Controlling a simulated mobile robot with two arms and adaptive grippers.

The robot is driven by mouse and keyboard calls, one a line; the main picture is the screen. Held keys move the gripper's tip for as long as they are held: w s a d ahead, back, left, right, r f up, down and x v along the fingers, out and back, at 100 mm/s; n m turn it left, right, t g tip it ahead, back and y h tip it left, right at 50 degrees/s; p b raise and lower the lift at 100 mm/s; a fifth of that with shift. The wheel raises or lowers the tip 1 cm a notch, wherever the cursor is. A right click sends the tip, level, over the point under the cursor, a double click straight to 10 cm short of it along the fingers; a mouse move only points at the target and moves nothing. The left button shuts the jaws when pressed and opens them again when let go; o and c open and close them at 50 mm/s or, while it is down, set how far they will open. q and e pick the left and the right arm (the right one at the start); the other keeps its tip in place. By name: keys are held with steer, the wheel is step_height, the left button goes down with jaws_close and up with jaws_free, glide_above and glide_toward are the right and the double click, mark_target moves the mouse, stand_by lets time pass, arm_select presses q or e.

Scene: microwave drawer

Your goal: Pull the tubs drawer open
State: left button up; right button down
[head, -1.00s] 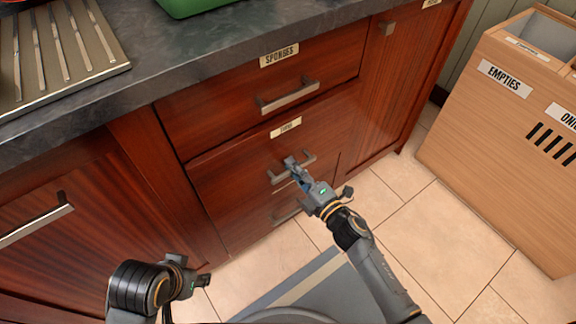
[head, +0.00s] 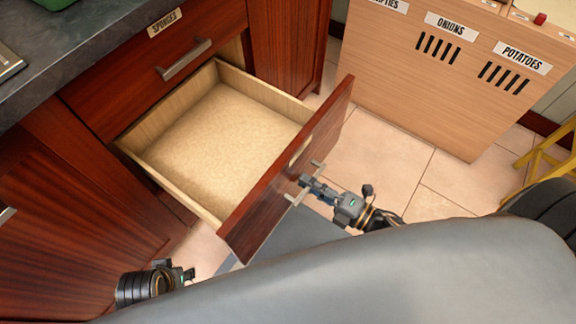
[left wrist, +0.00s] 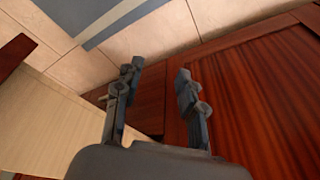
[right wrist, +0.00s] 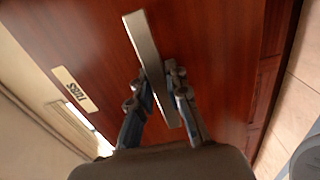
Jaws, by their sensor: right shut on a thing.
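The tubs drawer (head: 289,177) stands pulled far out of the cabinet below the sponges drawer. Its pale wooden inside (head: 225,135) shows empty. In the right wrist view its front carries a label reading TUBS (right wrist: 75,88) and a metal bar handle (right wrist: 148,60). My right gripper (head: 306,182) is shut on that handle, with one finger on each side of the bar, as the right wrist view (right wrist: 163,92) shows. My left gripper (left wrist: 155,88) is open and empty, low beside the cabinet; in the head view it (head: 188,273) is at the lower left.
The sponges drawer (head: 130,75) above is closed. A wooden bin unit (head: 420,85) labelled ONIONS and POTATOES stands at the back right. A yellow stool (head: 545,155) is at the right edge. Tiled floor (head: 372,160) lies between drawer and bins.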

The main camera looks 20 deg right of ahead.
arm_select(q)
steer(key=shift+f, duration=0.8)
arm_select(e)
steer(key=shift+v, duration=2.2)
steer(key=c, duration=1.3)
jaws_free()
steer(key=v, duration=1.2)
